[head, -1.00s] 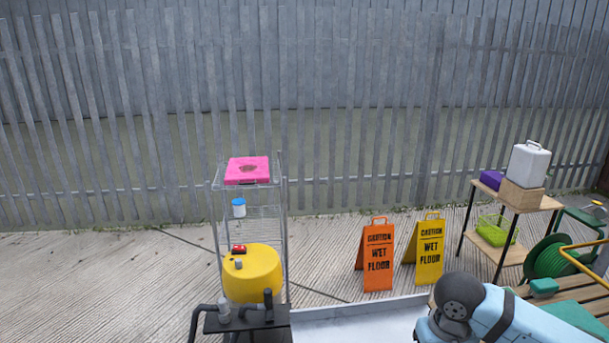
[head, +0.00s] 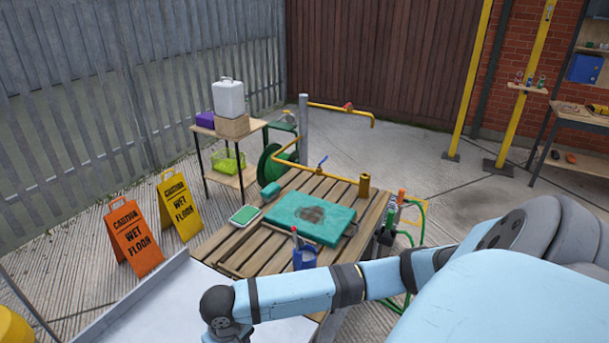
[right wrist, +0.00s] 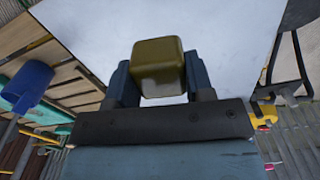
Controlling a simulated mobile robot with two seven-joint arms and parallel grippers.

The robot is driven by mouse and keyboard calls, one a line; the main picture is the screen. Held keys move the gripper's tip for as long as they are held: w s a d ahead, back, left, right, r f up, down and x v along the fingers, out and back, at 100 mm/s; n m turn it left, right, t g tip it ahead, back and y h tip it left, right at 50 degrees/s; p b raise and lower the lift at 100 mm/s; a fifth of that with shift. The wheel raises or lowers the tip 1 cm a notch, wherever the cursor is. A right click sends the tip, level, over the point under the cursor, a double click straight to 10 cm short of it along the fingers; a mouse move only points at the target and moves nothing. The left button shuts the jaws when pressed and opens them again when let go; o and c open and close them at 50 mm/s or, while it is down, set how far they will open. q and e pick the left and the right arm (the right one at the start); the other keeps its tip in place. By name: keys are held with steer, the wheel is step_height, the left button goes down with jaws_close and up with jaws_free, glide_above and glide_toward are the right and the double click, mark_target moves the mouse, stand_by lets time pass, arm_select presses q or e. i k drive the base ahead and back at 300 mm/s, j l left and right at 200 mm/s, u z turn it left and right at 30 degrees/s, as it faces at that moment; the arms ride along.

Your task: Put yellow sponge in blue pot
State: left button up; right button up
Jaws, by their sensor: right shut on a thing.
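The yellow sponge (right wrist: 160,60) is a rounded dark-yellow block in the right wrist view. My right gripper (right wrist: 158,80) is shut on it, with one finger on each side. A white surface lies beneath them. My left gripper is not in view.
The wooden table (head: 233,243) carries a teal slab (head: 300,222), a green-and-white pad (head: 244,215) and a yellow pipe (head: 364,186). A white tray-like surface (head: 165,300) lies left of it. Two wet floor signs (head: 133,238) stand behind.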

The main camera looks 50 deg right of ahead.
mark_target(304, 257)
steer(key=l, duration=4.2)
steer(key=l+u, duration=0.1)
steer(key=u, duration=0.35)
steer(key=l+u, duration=0.1)
steer(key=u, duration=0.85)
